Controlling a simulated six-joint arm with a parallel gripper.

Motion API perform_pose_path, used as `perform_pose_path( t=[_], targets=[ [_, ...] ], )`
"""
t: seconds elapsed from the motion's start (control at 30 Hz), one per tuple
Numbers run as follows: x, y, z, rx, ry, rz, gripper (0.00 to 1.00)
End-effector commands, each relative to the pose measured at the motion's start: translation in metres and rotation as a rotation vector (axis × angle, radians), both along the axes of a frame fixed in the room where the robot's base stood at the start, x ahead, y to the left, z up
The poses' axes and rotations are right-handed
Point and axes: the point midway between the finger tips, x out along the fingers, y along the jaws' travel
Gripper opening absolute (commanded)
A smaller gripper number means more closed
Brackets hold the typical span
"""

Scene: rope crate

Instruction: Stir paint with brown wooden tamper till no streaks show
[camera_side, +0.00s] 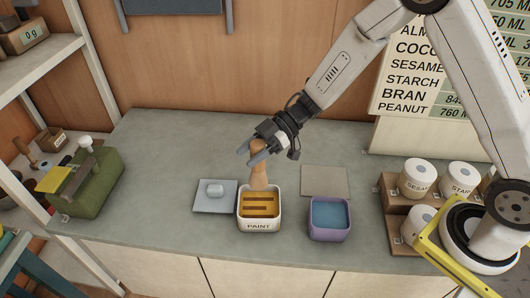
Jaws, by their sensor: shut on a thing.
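The brown wooden tamper (259,170) stands nearly upright, its lower end at the back of the white tub labelled PAINT (261,226). The paint (258,204) in the tub is yellow-orange with darker brown streaks across its surface. My gripper (264,147) is above the tub, shut on the upper part of the tamper. I cannot tell how deep the tamper's tip sits in the paint.
A purple tub of blue liquid (329,219) stands to the right of the paint. A grey plate with a small pale block (215,196) lies to the left, and a flat grey-beige square (324,181) behind right. A green box (86,181) stands far left; labelled jars (418,178) stand right.

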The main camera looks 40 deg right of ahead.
Motion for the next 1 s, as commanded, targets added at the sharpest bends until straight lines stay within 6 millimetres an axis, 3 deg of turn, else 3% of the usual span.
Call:
perform_pose_path(
  t=[0.37, 1.0],
  targets=[
    [0.0, 0.0, -0.006, 0.0, -0.001, -0.001, 0.0],
    [0.0, 0.0, -0.049, 0.0, 0.001, 0.0, 0.0]
  ],
)
